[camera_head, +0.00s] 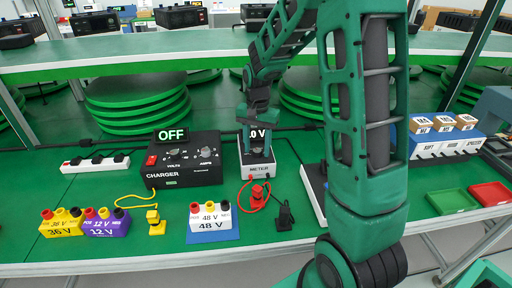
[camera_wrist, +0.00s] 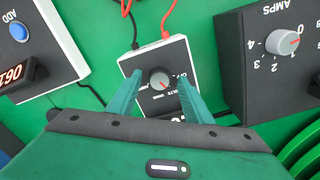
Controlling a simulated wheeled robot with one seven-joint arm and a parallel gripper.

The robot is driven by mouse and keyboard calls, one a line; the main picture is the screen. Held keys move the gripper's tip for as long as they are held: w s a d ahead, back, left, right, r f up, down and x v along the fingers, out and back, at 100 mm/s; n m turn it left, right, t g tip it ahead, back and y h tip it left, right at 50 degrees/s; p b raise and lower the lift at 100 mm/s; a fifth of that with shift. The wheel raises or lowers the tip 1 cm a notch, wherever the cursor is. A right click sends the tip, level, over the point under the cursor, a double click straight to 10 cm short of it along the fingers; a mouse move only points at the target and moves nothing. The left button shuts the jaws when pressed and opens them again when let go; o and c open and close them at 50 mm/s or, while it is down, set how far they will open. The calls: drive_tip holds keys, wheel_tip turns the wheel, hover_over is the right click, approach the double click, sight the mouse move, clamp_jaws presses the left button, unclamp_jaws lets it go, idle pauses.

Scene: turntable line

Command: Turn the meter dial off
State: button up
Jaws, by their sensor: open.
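The meter (camera_head: 258,174) is a white box with a dark top on the green bench, right of the charger. Its display, partly hidden by my arm, reads what looks like ".0 V". In the wrist view the meter's face (camera_wrist: 176,52) shows a round grey dial (camera_wrist: 160,79) with a reddish pointer mark. My gripper (camera_wrist: 160,76) is open, with one green finger on each side of the dial in that view; I cannot tell whether they touch it. In the head view my gripper (camera_head: 258,120) is above the meter and hides its dial.
The black charger (camera_head: 180,160) with an "OFF" sign stands left of the meter. A red clip (camera_head: 258,192) and a black clip (camera_head: 284,216) lie in front. Battery blocks (camera_head: 210,216) stand front left. A white-edged device (camera_head: 314,192) is close on the right.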

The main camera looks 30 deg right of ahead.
drive_tip(key=shift+c, duration=0.3)
drive_tip(key=c, duration=1)
drive_tip(key=shift+n, duration=0.4)
drive_tip(key=n, duration=0.4)
drive_tip(key=shift+n, duration=2.6)
drive_tip(key=o, duration=1.1)
drive_tip(key=shift+c, duration=0.2)
